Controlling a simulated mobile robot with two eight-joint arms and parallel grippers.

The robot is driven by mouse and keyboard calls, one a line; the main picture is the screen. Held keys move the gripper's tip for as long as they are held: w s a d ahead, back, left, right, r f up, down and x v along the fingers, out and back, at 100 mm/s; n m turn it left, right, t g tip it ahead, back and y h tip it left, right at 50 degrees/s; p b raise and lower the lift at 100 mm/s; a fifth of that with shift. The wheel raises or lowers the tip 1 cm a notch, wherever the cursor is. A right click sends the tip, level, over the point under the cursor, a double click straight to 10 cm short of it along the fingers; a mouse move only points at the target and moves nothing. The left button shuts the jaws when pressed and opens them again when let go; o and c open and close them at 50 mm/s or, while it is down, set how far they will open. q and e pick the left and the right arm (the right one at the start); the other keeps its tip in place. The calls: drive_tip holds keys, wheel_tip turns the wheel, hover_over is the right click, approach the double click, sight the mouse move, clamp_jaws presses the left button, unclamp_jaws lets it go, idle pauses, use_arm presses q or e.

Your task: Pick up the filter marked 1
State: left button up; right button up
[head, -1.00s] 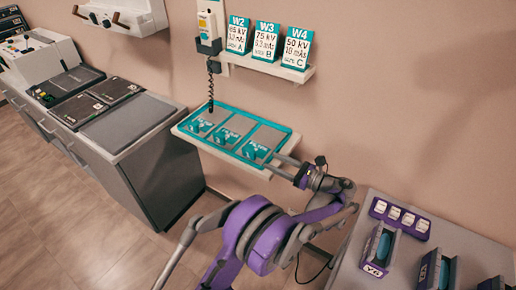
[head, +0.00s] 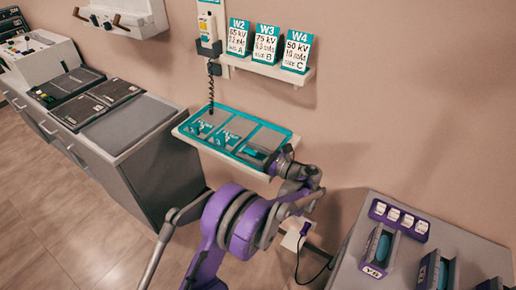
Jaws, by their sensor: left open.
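A wall shelf holds a teal tray (head: 270,127) with three compartments. Small teal filters stand at the near ends: a left one (head: 200,128), a middle one (head: 226,138), and a right one mostly hidden behind my gripper. I cannot read the marks on them, so I cannot tell which is filter 1. My left gripper (head: 262,156) is open over the near end of the right compartment, close to the right filter. Whether it touches that filter is hidden. My right gripper is out of view.
Three cards W2 (head: 238,37), W3 (head: 266,43) and W4 (head: 296,51) stand on a ledge above. A handset (head: 207,28) hangs there, its coiled cord dropping to the tray. A grey cabinet (head: 165,165) is left; a grey table (head: 465,245) with purple holders is right.

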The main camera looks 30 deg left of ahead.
use_arm(q)
clamp_jaws()
idle(0.3)
